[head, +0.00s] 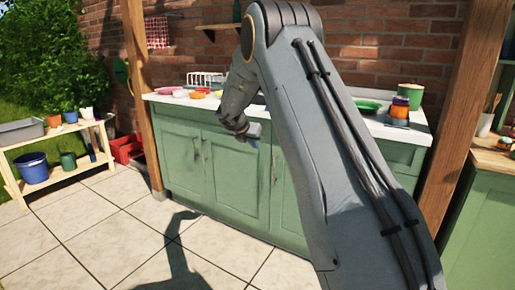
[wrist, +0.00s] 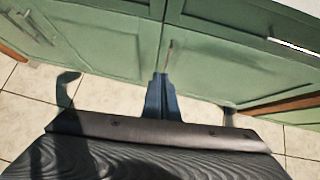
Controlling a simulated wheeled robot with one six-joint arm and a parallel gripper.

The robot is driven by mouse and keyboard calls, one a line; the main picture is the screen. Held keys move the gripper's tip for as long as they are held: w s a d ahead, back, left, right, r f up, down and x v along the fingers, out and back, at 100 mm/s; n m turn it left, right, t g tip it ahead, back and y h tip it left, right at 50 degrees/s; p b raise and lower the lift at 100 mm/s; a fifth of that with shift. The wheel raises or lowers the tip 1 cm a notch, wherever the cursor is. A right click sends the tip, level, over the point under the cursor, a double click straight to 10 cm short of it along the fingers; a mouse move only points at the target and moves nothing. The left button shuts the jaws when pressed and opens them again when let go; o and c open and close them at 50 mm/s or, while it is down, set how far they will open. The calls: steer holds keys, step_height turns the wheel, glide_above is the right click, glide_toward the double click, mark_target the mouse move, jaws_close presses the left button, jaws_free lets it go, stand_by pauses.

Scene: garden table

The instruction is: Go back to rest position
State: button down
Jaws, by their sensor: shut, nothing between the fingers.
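My gripper (wrist: 161,82) is shut and empty, with its dark fingers together in the middle of the wrist view. In the head view, my gripper (head: 251,134) is partly seen at the end of my bent arm, in front of the green cabinet (head: 232,178) and below the counter's level. The wrist view shows green cabinet doors (wrist: 100,45) beyond the fingers and pale floor tiles (wrist: 35,85) at the left. I cannot tell the exact gap between the fingers and the doors.
The white counter (head: 178,99) holds bowls, a dish rack (head: 205,79), a green plate (head: 366,105) and stacked pots (head: 400,107). A wooden post (head: 142,95) stands left of the cabinet, another (head: 468,120) at right. A plant shelf (head: 75,172) is at left. Tiled floor (head: 100,235) is open.

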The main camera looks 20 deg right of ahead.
steer(key=s+a+r+n+t+y, duration=0.25)
steer(key=a+r+n, duration=0.25)
steer(key=a+n, duration=0.35)
steer(key=s+a+r+n+t+y, duration=0.25)
steer(key=a+r+n, duration=0.25)
steer(key=a+n, duration=0.35)
steer(key=s+a+f+n+g+y, duration=0.1)
steer(key=s+a+n+g+y, duration=0.15)
steer(key=s+a+n, duration=0.5)
steer(key=s+a+f+n+g+y, duration=0.1)
steer(key=s+a+n+g+y, duration=0.15)
steer(key=s+a+n, duration=0.5)
steer(key=s+d+f+n+g+h, duration=0.1)
steer(key=s+d+f+n+g, duration=0.3)
steer(key=s, duration=0.7)
steer(key=s+d+f+n+h, duration=0.1)
steer(key=s+n, duration=0.5)
steer(key=s, duration=0.5)
steer(key=s+d+f+n+g+h, duration=0.1)
steer(key=s+d+f+n+g, duration=0.3)
steer(key=s, duration=0.7)
steer(key=d+r+t+p, duration=0.1)
steer(key=d+r+p, duration=0.4)
steer(key=p, duration=0.8)
step_height(320, 180, up, 3)
steer(key=shift+s+d+r+m+t+p, duration=0.15)
steer(key=shift+s+m+t+p, duration=0.15)
steer(key=shift+s+t, duration=0.15)
